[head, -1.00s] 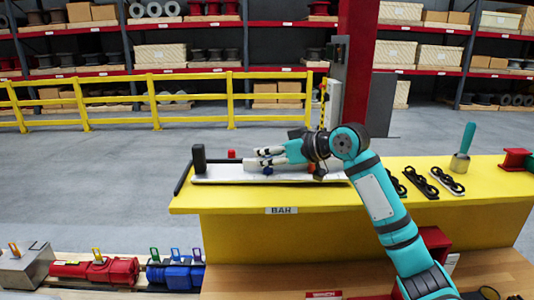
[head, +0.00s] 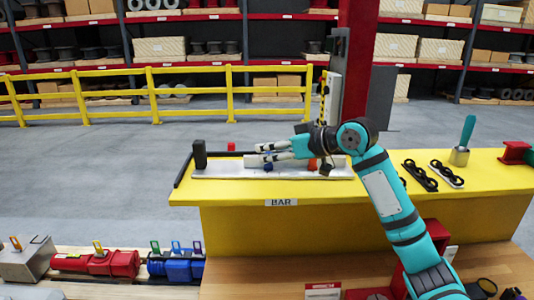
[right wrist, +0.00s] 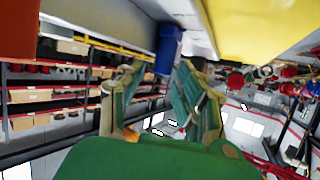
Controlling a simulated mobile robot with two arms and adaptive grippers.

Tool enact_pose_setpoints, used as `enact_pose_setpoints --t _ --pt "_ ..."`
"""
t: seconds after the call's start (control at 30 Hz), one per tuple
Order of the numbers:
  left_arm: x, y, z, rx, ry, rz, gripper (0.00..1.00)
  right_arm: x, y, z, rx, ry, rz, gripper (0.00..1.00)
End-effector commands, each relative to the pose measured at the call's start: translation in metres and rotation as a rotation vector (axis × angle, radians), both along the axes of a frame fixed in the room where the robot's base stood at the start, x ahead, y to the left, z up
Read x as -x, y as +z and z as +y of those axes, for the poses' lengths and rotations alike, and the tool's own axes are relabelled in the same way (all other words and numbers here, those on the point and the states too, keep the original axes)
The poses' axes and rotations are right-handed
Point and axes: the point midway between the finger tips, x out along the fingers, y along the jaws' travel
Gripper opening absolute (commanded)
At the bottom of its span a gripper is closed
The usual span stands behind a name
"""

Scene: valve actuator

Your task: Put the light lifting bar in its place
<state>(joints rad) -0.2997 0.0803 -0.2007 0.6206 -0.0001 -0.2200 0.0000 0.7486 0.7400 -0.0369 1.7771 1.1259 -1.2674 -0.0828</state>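A long pale bar-like piece (head: 225,172) lies on the yellow bench top above the BAR label (head: 281,202). I cannot tell whether it is the light lifting bar or a holder. A black upright block (head: 199,154) stands at its left end; small red (head: 231,146), blue (head: 268,168) and orange (head: 312,164) parts show along it. My right gripper (head: 254,153) is over its middle, fingers pointing left. In the right wrist view the fingers (right wrist: 160,72) are apart, with a blue cylinder (right wrist: 168,48) showing between their tips, apparently not gripped. My left gripper is out of view.
The yellow bench top (head: 375,181) has bare room right of the pale piece. Red (head: 115,263) and blue (head: 176,267) machines sit at lower left. A yellow rail (head: 190,92) stands behind.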

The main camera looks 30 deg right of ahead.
Motion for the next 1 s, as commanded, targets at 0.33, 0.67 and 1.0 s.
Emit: enact_pose_setpoints --t 0.33,0.67,1.0 --pt "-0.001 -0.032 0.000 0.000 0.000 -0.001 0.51 0.061 0.024 -0.031 0.006 -0.001 -0.004 0.34" --pt "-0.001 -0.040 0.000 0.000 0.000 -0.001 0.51 0.085 0.038 -0.042 0.003 0.000 -0.001 0.34" --pt "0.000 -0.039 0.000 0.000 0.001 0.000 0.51 0.085 0.039 -0.042 0.002 0.001 -0.001 0.34"
